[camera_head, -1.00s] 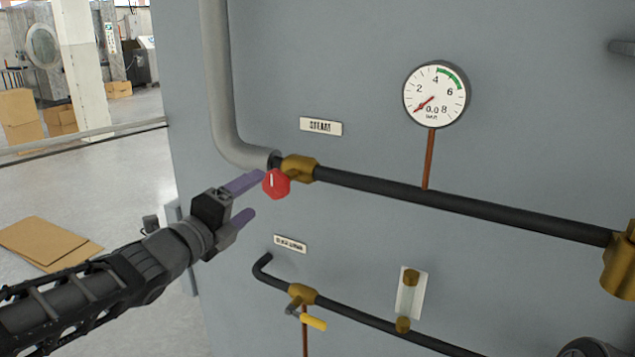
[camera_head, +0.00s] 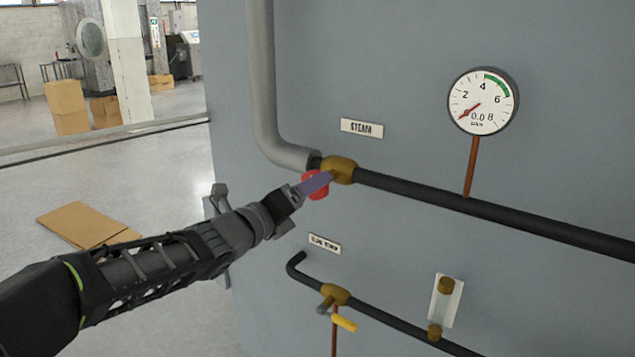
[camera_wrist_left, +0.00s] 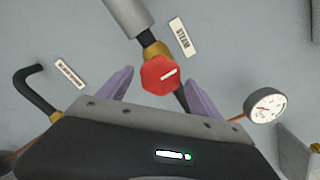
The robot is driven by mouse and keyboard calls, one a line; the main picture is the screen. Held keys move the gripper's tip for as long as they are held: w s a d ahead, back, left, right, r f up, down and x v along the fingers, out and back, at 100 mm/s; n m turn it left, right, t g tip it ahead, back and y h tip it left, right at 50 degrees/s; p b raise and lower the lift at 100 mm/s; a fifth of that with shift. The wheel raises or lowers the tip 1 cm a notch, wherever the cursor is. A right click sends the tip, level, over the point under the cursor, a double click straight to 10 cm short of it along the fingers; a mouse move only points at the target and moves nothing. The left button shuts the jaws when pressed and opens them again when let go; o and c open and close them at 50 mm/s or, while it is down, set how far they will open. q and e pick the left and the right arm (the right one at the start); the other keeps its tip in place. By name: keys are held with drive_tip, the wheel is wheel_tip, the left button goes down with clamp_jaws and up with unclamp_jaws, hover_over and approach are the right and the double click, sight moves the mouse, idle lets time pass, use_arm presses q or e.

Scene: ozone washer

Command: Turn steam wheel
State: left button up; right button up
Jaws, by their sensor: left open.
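The red steam wheel (camera_head: 317,187) sits on a brass valve (camera_head: 341,169) in the upper black pipe, below the STEAM label (camera_head: 362,128). My left gripper (camera_head: 316,183) is at the wheel and partly covers it in the head view. In the left wrist view the red wheel (camera_wrist_left: 160,75), with a white mark on its face, lies between and just beyond the two purple fingers of my left gripper (camera_wrist_left: 160,90). The fingers are apart, with a gap on both sides of the wheel. My right gripper is not in view.
A pressure gauge (camera_head: 483,101) with its needle near zero stands above the pipe to the right. Below are a lower pipe (camera_head: 385,325) and a yellow-handled valve (camera_head: 344,323). Flat cardboard (camera_head: 85,225) lies on the open floor at left.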

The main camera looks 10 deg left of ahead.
use_arm(q)
drive_tip(key=shift+p+x, duration=0.35)
drive_tip(key=shift+x, duration=1.5)
drive_tip(key=c, duration=1.3)
